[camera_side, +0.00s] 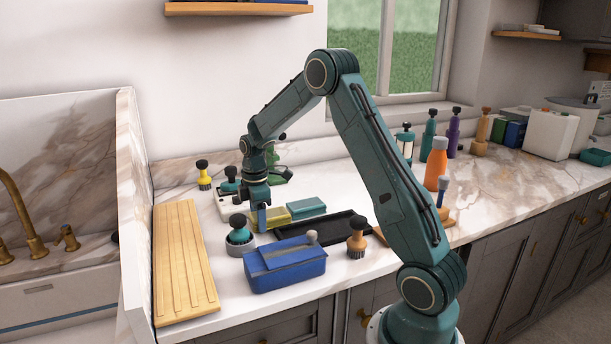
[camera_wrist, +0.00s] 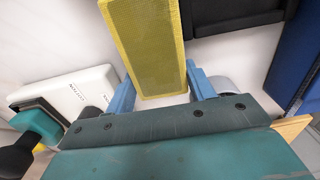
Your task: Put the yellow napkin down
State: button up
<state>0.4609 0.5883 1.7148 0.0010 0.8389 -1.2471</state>
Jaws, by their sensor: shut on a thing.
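The yellow napkin (camera_side: 280,216) looks like a flat, textured yellow block. My gripper (camera_side: 261,222) is shut on it, pointing down at the left end of the block. In the wrist view the yellow napkin (camera_wrist: 150,50) sits between the two blue fingers of my gripper (camera_wrist: 163,90) and extends away from them. It is at or just over the white counter; I cannot tell whether it touches. Part of its left end is hidden by the fingers in the side view.
A teal block (camera_side: 306,207) lies right behind the napkin, with a black tray (camera_side: 335,229) to the right. A blue box (camera_side: 285,268) and a teal-topped brush (camera_side: 239,234) stand in front.

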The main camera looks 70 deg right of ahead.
jog(key=shift+f, duration=0.25)
jog(key=shift+f, duration=0.15)
jog(key=o, duration=1)
notch_tip(320, 180, up, 12)
jog(key=shift+r, duration=0.15)
jog(key=shift+a+r, duration=0.1)
dwell(0.6)
